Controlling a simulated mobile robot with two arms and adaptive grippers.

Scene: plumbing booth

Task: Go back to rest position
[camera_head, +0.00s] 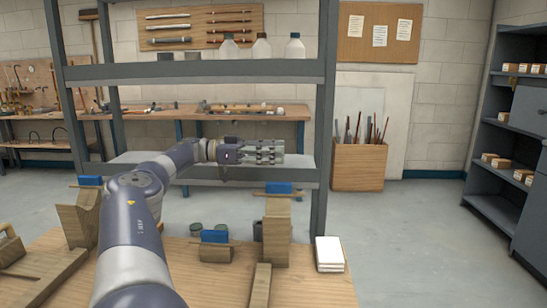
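My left arm reaches in from the lower left and bends to the right over the workbench. Its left gripper (270,152) points right, in front of the grey shelf rack, above the bench top. Its fingers lie close together in the picture, and I cannot tell whether they are open or shut. I see nothing held in it. My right gripper is out of view.
The wooden workbench (310,290) holds wooden blocks (277,230) with blue parts, small cans and a white stack (329,254). The grey rack (200,72) stands behind. A wooden bin (359,168) stands beyond. Floor at right (430,245) is clear.

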